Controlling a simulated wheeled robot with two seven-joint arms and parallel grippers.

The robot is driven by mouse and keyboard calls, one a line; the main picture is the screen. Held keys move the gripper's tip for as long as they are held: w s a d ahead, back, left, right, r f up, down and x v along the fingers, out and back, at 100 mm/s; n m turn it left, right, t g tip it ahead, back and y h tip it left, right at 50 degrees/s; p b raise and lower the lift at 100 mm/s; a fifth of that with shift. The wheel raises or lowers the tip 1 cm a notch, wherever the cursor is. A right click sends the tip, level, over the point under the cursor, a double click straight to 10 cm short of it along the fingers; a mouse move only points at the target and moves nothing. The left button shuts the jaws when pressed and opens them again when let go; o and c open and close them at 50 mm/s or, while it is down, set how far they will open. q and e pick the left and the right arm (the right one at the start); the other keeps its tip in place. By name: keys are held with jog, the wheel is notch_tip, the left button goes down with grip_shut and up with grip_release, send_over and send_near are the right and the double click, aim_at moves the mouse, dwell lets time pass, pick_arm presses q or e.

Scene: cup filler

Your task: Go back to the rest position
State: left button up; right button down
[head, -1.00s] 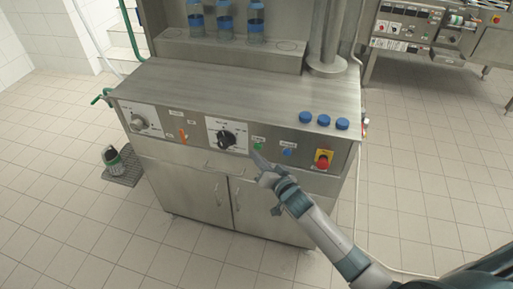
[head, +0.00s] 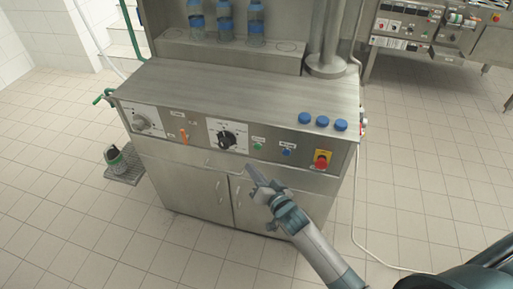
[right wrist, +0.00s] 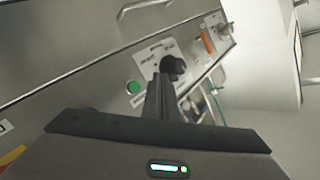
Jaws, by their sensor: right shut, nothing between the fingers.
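My right gripper (head: 252,170) is shut and empty. It is in front of the steel machine's (head: 215,90) lower cabinet doors, below the control panel and apart from it. In the right wrist view its closed fingers (right wrist: 160,95) point toward the panel, with the green button (right wrist: 133,87) and the black knob (right wrist: 172,66) beyond them. In the head view the green button (head: 258,146), black knob (head: 227,140), blue button (head: 286,151) and red emergency stop (head: 321,159) are all uncovered. My left gripper is not in view.
Blue caps (head: 322,121) lie on the machine's top at the right. Bottles with blue caps (head: 225,18) stand on the back shelf. A dark bottle-like object (head: 115,158) stands on a low grate at the left. A pale cable (head: 355,210) runs down to the floor at right. The tiled floor is clear in front.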

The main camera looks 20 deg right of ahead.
jog(key=s+d+f+n+g+h, duration=0.1)
jog(key=s+f+g, duration=0.1)
jog(key=s+f, duration=0.75)
jog(key=s+d+f+n+g+b, duration=0.1)
jog(key=s+d+f+g, duration=0.2)
jog(key=f, duration=1.1)
jog(key=s+f+n+g+h, duration=0.1)
jog(key=s+f+n+g, duration=0.1)
jog(key=s+f, duration=0.7)
jog(key=s+d+f+n+g, duration=0.1)
jog(key=s+f+g, duration=0.1)
jog(key=s+f, duration=0.4)
jog(key=s+d+f+n+g, duration=0.1)
jog(key=s+f+g, duration=0.2)
jog(key=s, duration=1.4)
jog(key=s+d+f+n+g+h, duration=0.1)
jog(key=s+f+g, duration=0.2)
jog(key=s+f, duration=0.7)
jog(key=shift+s+f+n+b, duration=0.15)
jog(key=shift+s+n+b, duration=0.2)
jog(key=shift+s, duration=0.65)
jog(key=shift+d, duration=0.1)
